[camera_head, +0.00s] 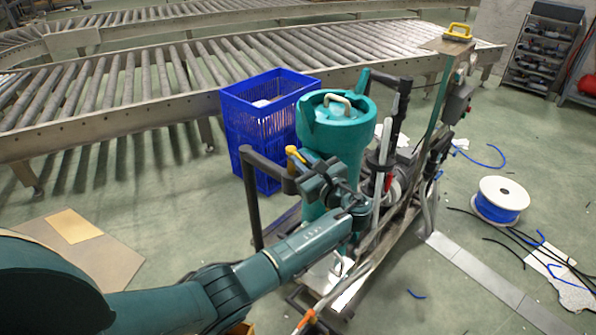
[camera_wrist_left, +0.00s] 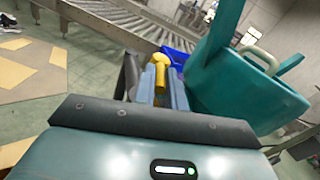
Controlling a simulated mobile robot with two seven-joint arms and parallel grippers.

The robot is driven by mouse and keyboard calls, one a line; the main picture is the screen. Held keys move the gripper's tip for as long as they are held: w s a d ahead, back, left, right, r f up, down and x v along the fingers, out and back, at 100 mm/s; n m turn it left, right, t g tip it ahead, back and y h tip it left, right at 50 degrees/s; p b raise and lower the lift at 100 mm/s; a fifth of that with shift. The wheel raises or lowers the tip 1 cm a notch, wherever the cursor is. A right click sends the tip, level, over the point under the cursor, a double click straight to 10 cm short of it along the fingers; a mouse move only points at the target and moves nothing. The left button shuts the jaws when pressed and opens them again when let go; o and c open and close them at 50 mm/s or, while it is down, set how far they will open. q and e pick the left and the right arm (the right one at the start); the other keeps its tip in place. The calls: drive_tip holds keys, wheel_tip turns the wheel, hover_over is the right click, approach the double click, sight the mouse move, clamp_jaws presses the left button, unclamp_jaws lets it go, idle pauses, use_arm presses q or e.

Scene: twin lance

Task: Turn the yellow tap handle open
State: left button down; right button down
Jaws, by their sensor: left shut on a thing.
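The yellow tap handle (camera_head: 294,154) shows at the tip of my left gripper (camera_head: 301,168), just left of a teal tank (camera_head: 333,135). In the left wrist view the yellow tap handle (camera_wrist_left: 160,68) sits between the two grey-blue fingers of my left gripper (camera_wrist_left: 162,88), which is shut on it. The fingers and wrist hide the handle's lower part and whatever it is mounted on. The teal tank (camera_wrist_left: 245,85) fills the right of the wrist view, close beside the fingers. My right gripper is in neither view.
A blue crate (camera_head: 245,112) stands behind the tank, before a roller conveyor (camera_head: 130,100). A dark cart rail (camera_head: 251,200) rises close left of my gripper. Pipes and hoses crowd the right side. A cable spool (camera_head: 499,200) stands on the floor at right.

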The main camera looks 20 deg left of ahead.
use_arm(q)
drive_tip(key=shift+w+d+n+g+y+b, duration=0.1)
drive_tip(key=shift+w+n+g+y+b, duration=0.1)
drive_tip(key=shift+n+g+y+b, duration=0.3)
drive_tip(key=shift+w+d+n+g+y+b, duration=0.1)
drive_tip(key=shift+w+n+g+y+b, duration=0.1)
drive_tip(key=shift+n+g+b, duration=0.45)
drive_tip(key=shift+r+m, duration=0.1)
drive_tip(key=shift+m, duration=0.15)
drive_tip(key=c, duration=1.5)
unclamp_jaws()
drive_tip(key=shift+o, duration=0.2)
drive_tip(key=v, duration=1.3)
